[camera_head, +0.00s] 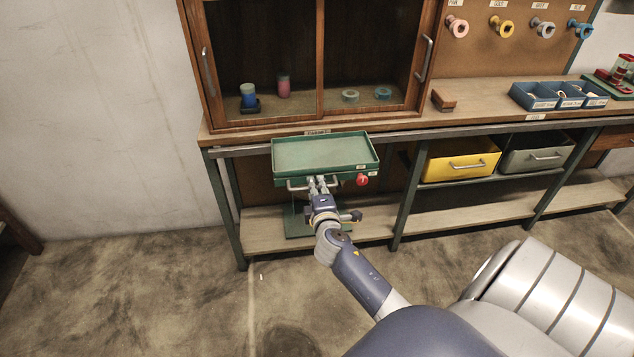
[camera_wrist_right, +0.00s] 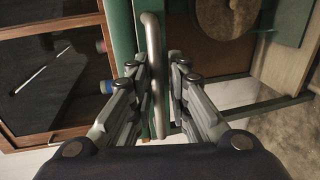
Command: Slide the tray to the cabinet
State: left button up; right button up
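The green tray (camera_head: 325,152) is shallow and empty. It sits on a green carriage in front of the cabinet (camera_head: 318,60), below its worktop edge, with a metal handle (camera_head: 297,186) along its front. My right gripper (camera_head: 319,184) is at this handle. In the right wrist view the handle bar (camera_wrist_right: 154,75) runs between the two fingers of my right gripper (camera_wrist_right: 160,72). The fingers stand apart, with a small gap beside the bar, so the gripper looks open around it. My left gripper is not in view.
A red knob (camera_head: 362,180) is at the carriage's right front. A yellow drawer (camera_head: 459,161) and a grey drawer (camera_head: 536,154) hang to the right. A brown block (camera_head: 443,101) and blue bins (camera_head: 537,98) stand on the worktop.

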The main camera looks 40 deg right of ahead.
jog(key=v, duration=1.2)
jog(key=shift+a, duration=0.1)
